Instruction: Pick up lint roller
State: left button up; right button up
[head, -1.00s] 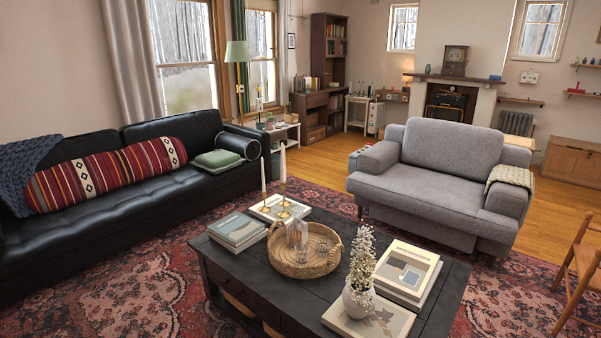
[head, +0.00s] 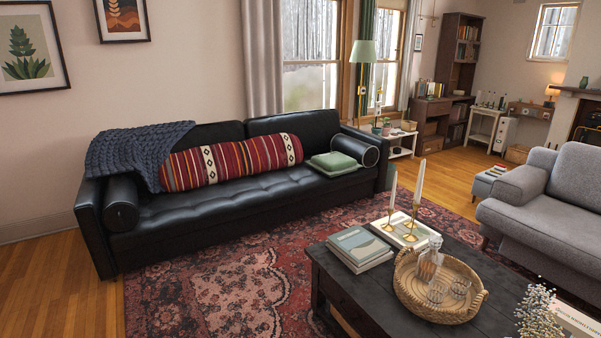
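I cannot make out a lint roller in the head view. Neither of my grippers is in view. The black leather sofa (head: 225,213) stands against the wall and bears a red striped bolster (head: 230,162), a dark blue knitted throw (head: 135,150) and folded green cloths (head: 333,163). The dark coffee table (head: 330,277) is at the lower right. On it are a woven tray (head: 440,313) with a glass decanter (head: 429,260) and glasses, stacked books (head: 359,247) and candlesticks (head: 413,226).
A grey armchair (head: 548,195) stands at the right. A white side table (head: 403,143) is by the sofa's far end. The patterned rug (head: 215,292) between sofa and coffee table is clear. Bare wood floor (head: 55,285) is free at the left.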

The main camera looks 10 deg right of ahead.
aim_at(501, 167)
jog(key=i+j+u, duration=0.2)
jog(key=i+u, duration=0.15)
jog(key=i, duration=0.15)
jog(key=i+u, duration=0.35)
jog(key=i, duration=0.15)
jog(key=i+j, duration=0.1)
jog(key=i, duration=1.2)
jog(key=i+z, duration=0.35)
jog(key=i, duration=0.25)
jog(key=i+z, duration=0.35)
jog(key=i, duration=0.2)
jog(key=i+z, duration=0.4)
jog(key=i, duration=0.15)
jog(key=i+z, duration=0.4)
jog(key=i, duration=0.15)
jog(key=i+z, duration=0.4)
jog(key=i+j+z, duration=0.15)
jog(key=i+z, duration=0.3)
jog(key=i, duration=0.15)
jog(key=i+z, duration=0.3)
jog(key=i, duration=0.25)
jog(key=i+z, duration=0.3)
jog(key=i, duration=1.6)
jog(key=i+z, duration=0.35)
jog(key=i, duration=0.9)
